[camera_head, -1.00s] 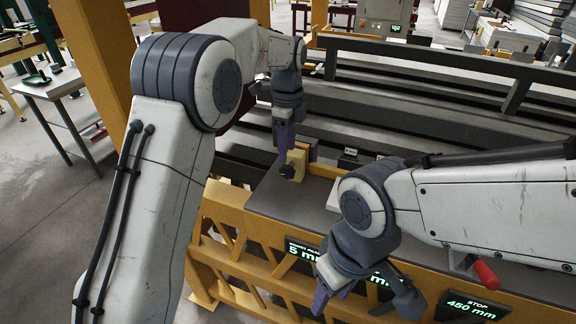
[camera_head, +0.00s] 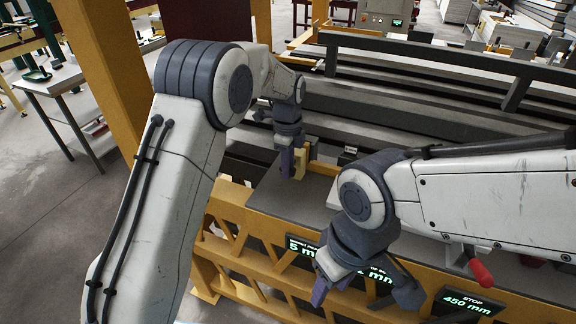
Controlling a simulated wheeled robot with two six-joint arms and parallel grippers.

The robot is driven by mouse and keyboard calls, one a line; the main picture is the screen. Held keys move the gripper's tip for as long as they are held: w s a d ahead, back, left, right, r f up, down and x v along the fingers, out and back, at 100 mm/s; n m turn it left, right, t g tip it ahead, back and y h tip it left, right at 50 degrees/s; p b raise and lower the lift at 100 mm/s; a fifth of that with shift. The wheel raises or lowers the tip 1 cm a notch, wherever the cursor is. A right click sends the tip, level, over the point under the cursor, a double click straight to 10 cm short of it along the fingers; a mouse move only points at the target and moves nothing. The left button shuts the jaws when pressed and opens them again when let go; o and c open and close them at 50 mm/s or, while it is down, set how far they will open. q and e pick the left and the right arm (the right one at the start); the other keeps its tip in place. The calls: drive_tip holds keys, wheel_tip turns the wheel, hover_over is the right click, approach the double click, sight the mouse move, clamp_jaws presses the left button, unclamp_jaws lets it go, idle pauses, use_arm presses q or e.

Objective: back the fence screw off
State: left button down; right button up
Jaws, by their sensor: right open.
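The fence block (camera_head: 303,157) is a yellow piece on the grey bed plate, left of the middle of the head view. My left gripper (camera_head: 292,170) points down right in front of this block, its fingers covering the spot where the dark screw knob sits. The knob is hidden now, and I cannot tell whether the fingers touch it or how far they are apart. My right gripper (camera_head: 364,291) is open and empty, its fingers spread wide in front of the yellow frame's displays.
A green-lit display reading 5 mm (camera_head: 302,248) and a STOP 450 mm display (camera_head: 467,303) are on the yellow frame (camera_head: 232,213). A red handle (camera_head: 481,273) sticks out at the right. Long grey rails (camera_head: 400,102) run behind the bed.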

use_arm(q)
drive_tip(key=shift+a+h, duration=0.1)
drive_tip(key=shift+h, duration=0.2)
drive_tip(key=shift+w+a+g+h, duration=0.15)
drive_tip(key=shift+g+h, duration=0.25)
drive_tip(key=shift+h, duration=0.4)
drive_tip(key=shift+a+f+g+h+b, duration=0.2)
drive_tip(key=shift+g+h+b, duration=0.1)
drive_tip(key=shift+h+b, duration=0.8)
drive_tip(key=shift+g+h+b, duration=0.3)
drive_tip(key=shift+h+b, duration=0.6)
drive_tip(key=shift+h, duration=0.1)
drive_tip(key=shift+r, duration=0.1)
drive_tip(key=shift+w, duration=0.1)
drive_tip(key=c, duration=0.7)
unclamp_jaws()
